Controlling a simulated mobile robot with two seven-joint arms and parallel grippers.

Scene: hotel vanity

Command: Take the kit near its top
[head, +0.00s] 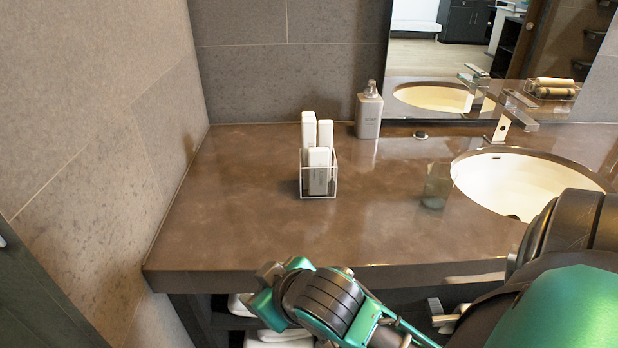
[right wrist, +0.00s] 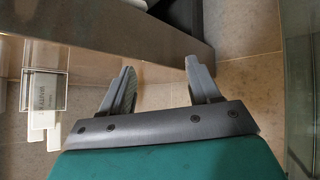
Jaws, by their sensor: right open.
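A clear box (head: 304,184) stands on the brown counter and holds three slim white-and-grey kits upright. A short kit (head: 318,176) is in front, with a tall kit (head: 308,128) behind it to the left and another kit (head: 326,132) behind to the right. In the right wrist view the clear box (right wrist: 60,101) is at the left, with a kit whose label reads "VANITY" (right wrist: 42,88). My right gripper (head: 262,284) is at the counter's front edge, apart from the kits. Its fingers (right wrist: 160,80) are open and empty. My left gripper is out of view.
A grey soap bottle (head: 369,114) stands behind the box by the wall. A sink (head: 520,182) with a square faucet (head: 512,115) is to the right. A glass (head: 437,187) stands left of the sink. The counter (head: 230,225) is clear in front of the box.

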